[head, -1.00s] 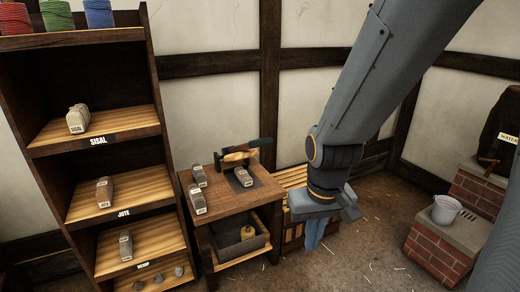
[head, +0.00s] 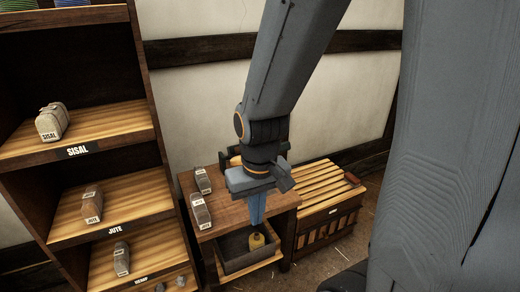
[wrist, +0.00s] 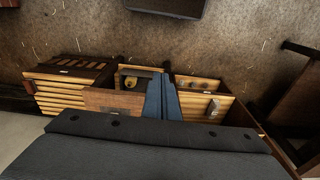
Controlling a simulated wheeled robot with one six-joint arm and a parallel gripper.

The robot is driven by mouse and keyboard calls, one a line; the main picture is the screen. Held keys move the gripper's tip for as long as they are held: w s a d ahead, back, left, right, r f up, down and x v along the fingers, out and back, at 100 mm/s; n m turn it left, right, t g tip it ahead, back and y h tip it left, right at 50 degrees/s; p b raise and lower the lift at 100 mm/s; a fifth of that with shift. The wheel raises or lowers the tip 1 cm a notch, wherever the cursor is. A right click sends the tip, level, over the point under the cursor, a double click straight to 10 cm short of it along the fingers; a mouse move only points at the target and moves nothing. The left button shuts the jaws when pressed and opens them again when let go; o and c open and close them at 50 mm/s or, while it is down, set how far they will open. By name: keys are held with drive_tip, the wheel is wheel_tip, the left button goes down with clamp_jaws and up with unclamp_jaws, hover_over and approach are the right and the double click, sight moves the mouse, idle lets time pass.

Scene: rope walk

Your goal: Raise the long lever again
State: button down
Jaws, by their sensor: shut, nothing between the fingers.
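I cannot make out a long lever for certain in either view. A dark wood-and-metal fixture (head: 229,156) at the back of the small table (head: 228,215) is mostly hidden behind my wrist. My gripper (head: 257,222) is shut and empty, pointing down in front of the table's right part. In the wrist view my gripper's blue fingers (wrist: 162,95) are together, with nothing between them. A slatted wooden chest (head: 318,185) stands right of the table, with a reddish-brown handle (head: 352,179) at its right end; the chest also shows in the wrist view (wrist: 70,90).
A tall shelf unit (head: 100,150) stands at left. Straw-strewn floor (wrist: 215,50) shows in the wrist view.

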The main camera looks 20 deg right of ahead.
drive_tip(key=shift+w+d, duration=0.2)
drive_tip(key=shift+d, duration=0.05)
drive_tip(key=w+d+r+m+t+b, duration=0.1)
drive_tip(key=w+d+m+t+b, duration=0.2)
drive_tip(key=m, duration=1.5)
drive_tip(key=w+d+r+m+t+b, duration=0.1)
drive_tip(key=w+d+m+t+b, duration=0.3)
drive_tip(key=w+d+m+b, duration=0.6)
drive_tip(key=shift+w+d+m+b, duration=0.15)
drive_tip(key=shift+d+m+b, duration=1.95)
drive_tip(key=shift+m, duration=1.8)
drive_tip(key=shift+w+d, duration=0.1)
drive_tip(key=shift+d, duration=0.1)
